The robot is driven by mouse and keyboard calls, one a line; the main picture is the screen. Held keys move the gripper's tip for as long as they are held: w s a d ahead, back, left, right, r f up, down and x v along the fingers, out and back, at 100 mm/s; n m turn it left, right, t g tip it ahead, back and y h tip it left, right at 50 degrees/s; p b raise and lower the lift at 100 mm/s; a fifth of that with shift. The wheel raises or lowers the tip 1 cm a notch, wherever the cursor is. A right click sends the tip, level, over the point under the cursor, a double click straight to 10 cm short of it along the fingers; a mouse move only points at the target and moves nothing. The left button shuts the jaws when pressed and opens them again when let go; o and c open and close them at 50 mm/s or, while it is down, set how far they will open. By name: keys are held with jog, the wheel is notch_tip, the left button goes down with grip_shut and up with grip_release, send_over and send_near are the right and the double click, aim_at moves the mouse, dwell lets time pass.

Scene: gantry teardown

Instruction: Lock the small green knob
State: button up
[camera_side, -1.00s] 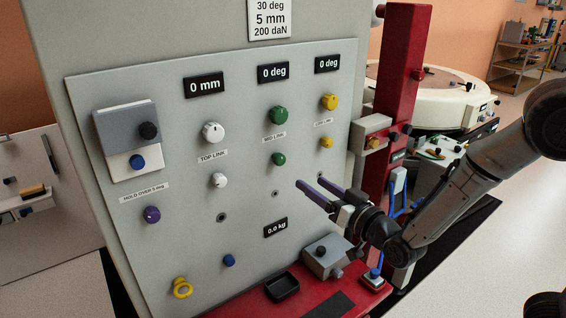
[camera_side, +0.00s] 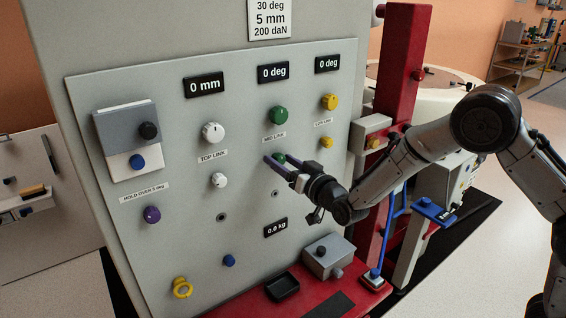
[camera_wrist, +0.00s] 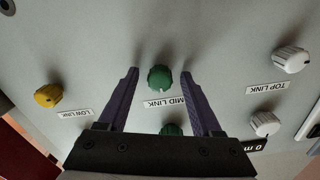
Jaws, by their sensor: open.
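The small green knob (camera_side: 280,157) is on the upright grey panel, below the MID LINK label and the larger green knob (camera_side: 278,115). My gripper (camera_side: 274,157) points at the panel with its two purple fingers open at the small knob, partly covering it in the side view. The wrist view is upside down. There the small green knob (camera_wrist: 160,78) shows between the spread fingers (camera_wrist: 160,72), with a gap on each side. I cannot tell how far the tips reach along it. The larger green knob (camera_wrist: 172,129) is partly hidden behind my gripper's body.
White knobs (camera_side: 213,132) sit left of the green ones, and yellow knobs (camera_side: 329,102) sit right. A 0.0 kg display (camera_side: 276,228) is below. A grey box (camera_side: 328,257) and black tray (camera_side: 282,288) stand on the red base. The panel around the small knob is clear.

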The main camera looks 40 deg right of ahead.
grip_shut()
dwell(0.5)
jog(key=n, duration=0.4)
jog(key=shift+n, duration=0.4)
jog(key=n, duration=0.4)
jog(key=shift+n, duration=0.3)
jog(key=n, duration=0.4)
jog(key=shift+n, duration=2.2)
